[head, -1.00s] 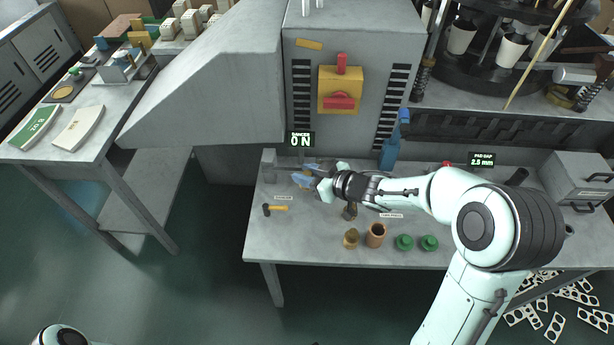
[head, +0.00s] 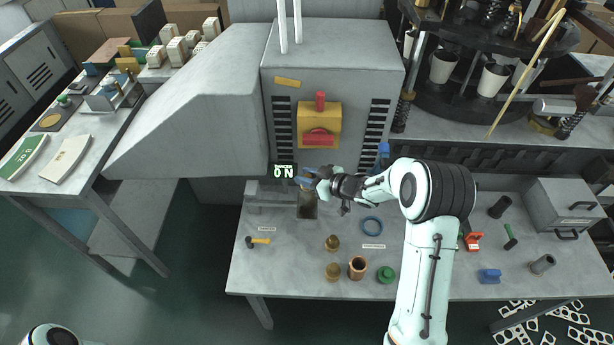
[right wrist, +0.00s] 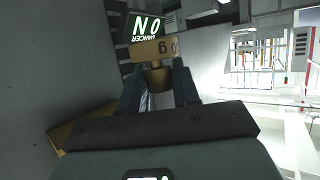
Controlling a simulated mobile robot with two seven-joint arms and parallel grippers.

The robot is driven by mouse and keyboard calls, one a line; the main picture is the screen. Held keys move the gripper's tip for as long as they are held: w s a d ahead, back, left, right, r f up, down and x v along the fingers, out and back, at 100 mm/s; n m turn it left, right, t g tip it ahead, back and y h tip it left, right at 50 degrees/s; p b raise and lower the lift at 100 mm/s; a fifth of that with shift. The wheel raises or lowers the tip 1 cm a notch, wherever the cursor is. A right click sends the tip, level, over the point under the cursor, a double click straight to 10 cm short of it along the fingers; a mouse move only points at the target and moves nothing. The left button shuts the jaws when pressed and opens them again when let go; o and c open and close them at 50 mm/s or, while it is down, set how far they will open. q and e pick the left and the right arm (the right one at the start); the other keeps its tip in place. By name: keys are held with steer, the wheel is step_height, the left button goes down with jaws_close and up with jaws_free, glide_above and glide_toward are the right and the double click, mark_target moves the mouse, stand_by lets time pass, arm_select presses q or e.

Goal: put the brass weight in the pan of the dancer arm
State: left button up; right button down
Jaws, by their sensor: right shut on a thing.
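My right gripper (head: 306,182) is in front of the grey machine, just right of and below the DANCER ON display (head: 284,170). In the right wrist view it (right wrist: 158,88) is shut on a brass weight (right wrist: 153,50), whose wide top bears printed marks. The same display (right wrist: 147,27) shows upside down close behind the weight. A grey bar and bracket (head: 266,196), perhaps the dancer arm, lie below the display. A dark rectangular recess or tray (head: 307,210) is below the gripper. I cannot tell which part is the pan. My left gripper is out of view.

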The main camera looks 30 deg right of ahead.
mark_target(307, 198)
steer(key=shift+f+b, duration=1)
steer(key=shift+f, duration=0.85)
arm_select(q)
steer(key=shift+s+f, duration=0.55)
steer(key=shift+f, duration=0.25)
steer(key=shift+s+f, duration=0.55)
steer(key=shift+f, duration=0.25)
arm_select(e)
steer(key=shift+f, duration=0.4)
arm_select(q)
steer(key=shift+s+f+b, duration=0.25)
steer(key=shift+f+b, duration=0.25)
steer(key=shift+b, duration=0.05)
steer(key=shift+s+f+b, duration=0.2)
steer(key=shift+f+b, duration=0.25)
steer(key=shift+b, duration=0.05)
arm_select(e)
steer(key=shift+f, duration=1.35)
steer(key=shift+c, duration=1.3)
jaws_free()
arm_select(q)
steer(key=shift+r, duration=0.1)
arm_select(e)
steer(key=shift+r, duration=0.1)
